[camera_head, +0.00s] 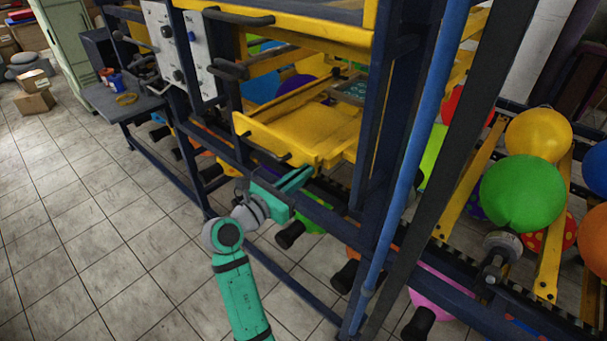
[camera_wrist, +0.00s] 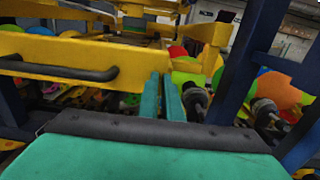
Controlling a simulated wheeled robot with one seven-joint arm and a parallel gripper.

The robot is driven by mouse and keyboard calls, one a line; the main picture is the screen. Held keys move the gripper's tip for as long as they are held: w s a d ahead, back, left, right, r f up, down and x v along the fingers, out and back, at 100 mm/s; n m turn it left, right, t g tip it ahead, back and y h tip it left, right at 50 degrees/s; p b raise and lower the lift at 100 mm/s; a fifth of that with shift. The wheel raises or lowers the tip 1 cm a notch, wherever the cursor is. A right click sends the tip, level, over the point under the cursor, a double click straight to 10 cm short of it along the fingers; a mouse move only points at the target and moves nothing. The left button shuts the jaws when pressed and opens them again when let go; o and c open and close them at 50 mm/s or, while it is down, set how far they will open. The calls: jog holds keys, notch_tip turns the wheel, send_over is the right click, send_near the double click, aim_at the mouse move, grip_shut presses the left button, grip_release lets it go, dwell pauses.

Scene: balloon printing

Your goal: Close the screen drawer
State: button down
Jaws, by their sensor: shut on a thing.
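The screen drawer (camera_head: 320,125) is yellow and sticks out of the dark blue machine frame. Its yellow front (camera_head: 270,143) also shows in the wrist view (camera_wrist: 95,50), with a black bar handle (camera_wrist: 65,72) on it. My gripper (camera_head: 308,172) is at the right end of the drawer front, just below it in the head view. In the wrist view its teal fingers (camera_wrist: 168,95) are close together, to the right of the handle and apart from it. The fingertips meet the drawer's front edge; the exact contact is hidden.
Dark blue posts (camera_head: 370,130) stand right of the drawer and close to my gripper. A blue pole (camera_head: 415,150) stands farther right. Balloons, including a green one (camera_head: 522,193), hang at the right. Black rollers (camera_head: 290,234) jut out below. The tiled floor (camera_head: 80,220) at left is clear.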

jog(key=shift+d+r, duration=0.1)
jog(key=shift+d, duration=0.3)
jog(key=v, duration=1.4)
jog(key=shift+a, duration=0.35)
